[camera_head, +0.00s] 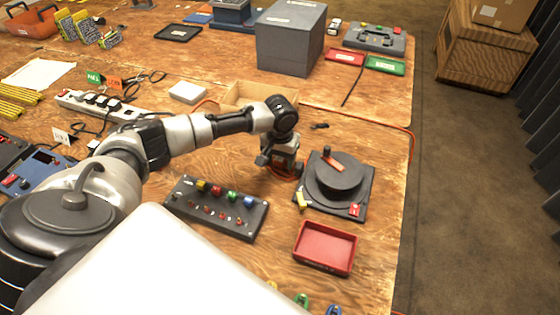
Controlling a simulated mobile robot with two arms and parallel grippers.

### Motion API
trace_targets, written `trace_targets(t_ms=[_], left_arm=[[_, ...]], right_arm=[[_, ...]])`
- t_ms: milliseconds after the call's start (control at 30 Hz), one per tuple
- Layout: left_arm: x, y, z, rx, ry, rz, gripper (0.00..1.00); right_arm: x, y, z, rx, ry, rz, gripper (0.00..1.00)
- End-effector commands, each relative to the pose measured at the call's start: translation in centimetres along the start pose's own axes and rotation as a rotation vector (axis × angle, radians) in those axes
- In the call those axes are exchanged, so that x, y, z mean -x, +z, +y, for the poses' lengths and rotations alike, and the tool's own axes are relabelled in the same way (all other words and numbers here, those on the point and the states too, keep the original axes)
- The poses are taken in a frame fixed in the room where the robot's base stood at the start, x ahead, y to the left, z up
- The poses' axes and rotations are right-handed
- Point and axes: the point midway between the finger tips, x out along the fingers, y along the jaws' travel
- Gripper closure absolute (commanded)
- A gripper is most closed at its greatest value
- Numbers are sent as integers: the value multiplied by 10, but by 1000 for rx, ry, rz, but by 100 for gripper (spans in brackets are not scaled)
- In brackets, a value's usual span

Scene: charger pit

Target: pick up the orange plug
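My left gripper (279,168) points down at the wooden table, just left of a black round device. Orange cord (287,174) shows at and just below its fingertips. I cannot make out the orange plug as a separate shape there; the gripper covers that spot. Whether the fingers are open or closed on anything is too small to tell. My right gripper is not in view.
The black round device (337,183) sits close on the right. A black panel with coloured knobs (216,208) lies in front, and a red tray (325,248) lies front right. A cardboard box (240,97) and a grey box (290,36) stand behind. The table's right edge is near.

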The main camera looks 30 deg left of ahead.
Motion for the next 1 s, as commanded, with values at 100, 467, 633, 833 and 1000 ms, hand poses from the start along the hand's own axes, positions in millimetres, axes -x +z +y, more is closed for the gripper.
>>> trace_targets(t_ms=[100,467,633,833,1000], left_arm=[[0,0,0,0,0,0,59],[1,0,0,0,0,1,92],[9,-1,0,0,1,3,92],[46,-1,0,-1,3,6,92],[78,-1,0,1,1,4,92]], right_arm=[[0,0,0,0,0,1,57],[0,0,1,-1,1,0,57],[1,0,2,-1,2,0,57],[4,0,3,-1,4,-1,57],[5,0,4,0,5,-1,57]])
